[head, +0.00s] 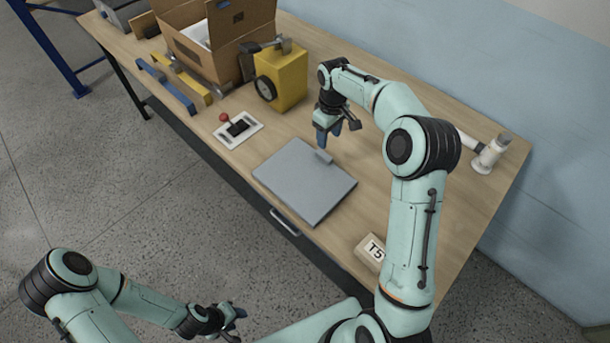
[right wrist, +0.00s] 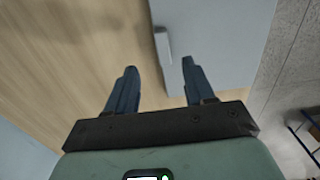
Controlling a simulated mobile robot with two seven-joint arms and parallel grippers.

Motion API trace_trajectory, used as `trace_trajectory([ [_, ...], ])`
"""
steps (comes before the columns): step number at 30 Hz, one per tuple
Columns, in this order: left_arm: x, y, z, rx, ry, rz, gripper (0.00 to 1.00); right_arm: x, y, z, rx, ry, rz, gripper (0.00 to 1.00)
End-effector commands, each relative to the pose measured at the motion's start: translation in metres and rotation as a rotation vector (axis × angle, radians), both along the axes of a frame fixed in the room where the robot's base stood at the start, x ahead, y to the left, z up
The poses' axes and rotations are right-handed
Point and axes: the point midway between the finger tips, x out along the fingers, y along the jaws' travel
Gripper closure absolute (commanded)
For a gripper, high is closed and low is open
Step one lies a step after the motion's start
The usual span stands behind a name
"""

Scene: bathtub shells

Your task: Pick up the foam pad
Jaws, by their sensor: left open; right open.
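A flat grey square slab (head: 300,185) lies on the wooden table, and a small grey block (head: 323,156) sits at its far edge. I cannot tell by look which of the two is the foam pad. My right gripper (head: 328,138) points down just behind the small block, open and empty. In the right wrist view the small block (right wrist: 163,45) shows ahead between the open fingertips (right wrist: 158,68), at the edge of the slab (right wrist: 220,30). My left gripper (head: 228,318) is open and empty, low in front of the table.
A joystick on a white plate (head: 238,130) lies left of the slab. Behind stand a yellow box with a black dial (head: 288,80) and an open cardboard box (head: 190,55).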

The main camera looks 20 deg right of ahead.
Motion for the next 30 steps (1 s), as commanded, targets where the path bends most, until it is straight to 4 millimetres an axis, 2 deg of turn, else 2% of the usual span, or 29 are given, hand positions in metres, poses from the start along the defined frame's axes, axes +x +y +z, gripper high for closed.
trace_trajectory([
  [3, -0.002, 0.000, -0.001, 0.000, 0.002, 0.000, 0.57, 0.000, 0.000, -0.021, 0.000, 0.002, 0.000, 0.47],
  [11, -0.002, 0.000, -0.001, -0.001, 0.002, -0.001, 0.57, 0.001, 0.002, -0.039, 0.001, 0.000, -0.001, 0.47],
  [19, 0.002, 0.000, 0.001, 0.000, -0.002, 0.000, 0.57, 0.005, 0.008, -0.077, 0.000, -0.001, -0.002, 0.47],
  [28, 0.002, 0.000, 0.001, 0.000, -0.002, 0.000, 0.57, 0.005, 0.008, -0.084, 0.001, -0.002, -0.001, 0.47],
  [29, 0.002, 0.000, 0.001, 0.000, -0.002, 0.000, 0.57, 0.005, 0.008, -0.084, 0.001, -0.002, -0.001, 0.50],
  [30, 0.002, 0.000, 0.001, 0.000, -0.002, 0.000, 0.57, 0.005, 0.008, -0.084, 0.001, -0.002, -0.001, 0.63],
])
